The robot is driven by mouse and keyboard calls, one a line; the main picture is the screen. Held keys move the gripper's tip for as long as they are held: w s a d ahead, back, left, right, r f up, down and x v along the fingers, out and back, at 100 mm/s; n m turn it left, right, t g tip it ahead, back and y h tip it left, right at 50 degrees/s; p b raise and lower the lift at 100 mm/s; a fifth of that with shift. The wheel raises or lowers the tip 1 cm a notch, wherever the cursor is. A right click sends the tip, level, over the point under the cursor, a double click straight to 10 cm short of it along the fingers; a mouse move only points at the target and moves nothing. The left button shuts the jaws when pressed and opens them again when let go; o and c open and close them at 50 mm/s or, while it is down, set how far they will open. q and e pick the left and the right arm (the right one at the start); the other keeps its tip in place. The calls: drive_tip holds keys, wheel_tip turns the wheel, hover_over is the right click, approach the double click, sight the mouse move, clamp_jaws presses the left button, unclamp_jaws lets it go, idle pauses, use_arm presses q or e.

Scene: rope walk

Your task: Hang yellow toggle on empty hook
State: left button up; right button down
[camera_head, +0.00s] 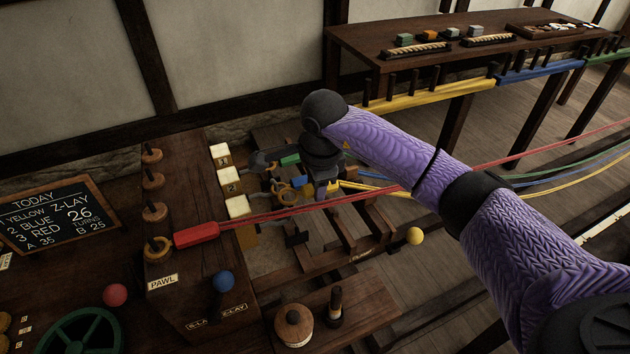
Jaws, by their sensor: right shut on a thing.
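My right gripper (322,188) reaches down over the wooden frame in the middle, its fingers mostly hidden by its own wrist. A small yellow piece, the yellow toggle (335,186), shows at the fingers, with a yellow rope running right from it. The gripper is shut on it. Brass-coloured ring-like parts, perhaps hooks (286,195), sit just left of the gripper; I cannot tell which is empty. A green piece (290,160) shows behind them, left of the wrist. My left gripper is not in view.
Numbered pale blocks (229,180) line the dark bench, which has pegs with wooden rings (154,212). Red, blue, green and yellow ropes stretch right. A long table (365,45) stands behind.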

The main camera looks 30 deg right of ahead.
drive_tip(key=shift+f+b, duration=1.05)
drive_tip(key=shift+f, duration=0.6)
drive_tip(key=shift+f+b, duration=0.55)
drive_tip(key=shift+f, duration=0.2)
drive_tip(key=shift+f, duration=0.2)
drive_tip(key=shift+c, duration=1.5)
unclamp_jaws()
drive_tip(key=shift+r, duration=0.1)
wheel_tip(320, 180, up, 8)
drive_tip(key=p, duration=0.6)
